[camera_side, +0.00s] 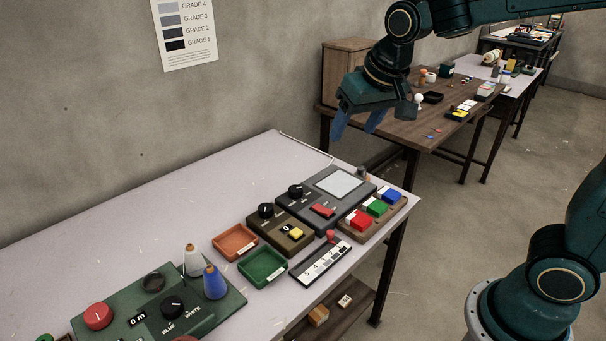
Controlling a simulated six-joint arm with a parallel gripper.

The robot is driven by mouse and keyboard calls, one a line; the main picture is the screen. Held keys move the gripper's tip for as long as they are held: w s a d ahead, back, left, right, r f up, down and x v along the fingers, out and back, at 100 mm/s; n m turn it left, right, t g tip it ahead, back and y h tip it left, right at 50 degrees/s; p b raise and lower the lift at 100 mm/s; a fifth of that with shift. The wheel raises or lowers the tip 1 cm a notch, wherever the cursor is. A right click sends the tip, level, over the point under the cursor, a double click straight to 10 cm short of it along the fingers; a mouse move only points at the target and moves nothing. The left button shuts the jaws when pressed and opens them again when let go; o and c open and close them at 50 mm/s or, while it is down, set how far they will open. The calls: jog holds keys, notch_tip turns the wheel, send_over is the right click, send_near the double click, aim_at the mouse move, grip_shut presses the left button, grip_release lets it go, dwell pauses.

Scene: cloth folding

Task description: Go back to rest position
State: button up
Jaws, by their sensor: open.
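My gripper (357,124) hangs at the upper middle of the side view, above the far end of the near table (150,215). Its two blue fingers point down and stand apart, with nothing between them. It is well clear of the table top and touches nothing. The upper part of my arm comes in from the top right. No cloth shows in this view.
The near table carries a green panel (228,302) with knobs and two cones, an orange tray (235,242), a green tray (262,267), dark control boxes and coloured blocks (376,207). The table's left part is bare. A brown table (395,125) with a wooden box stands behind.

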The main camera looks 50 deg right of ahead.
jog(key=s+n, duration=0.3)
jog(key=s, duration=1.5)
jog(key=shift+s+d+f+t+y, duration=0.3)
jog(key=shift+s+d+t+y, duration=0.1)
jog(key=shift+d, duration=0.05)
jog(key=shift+w, duration=0.1)
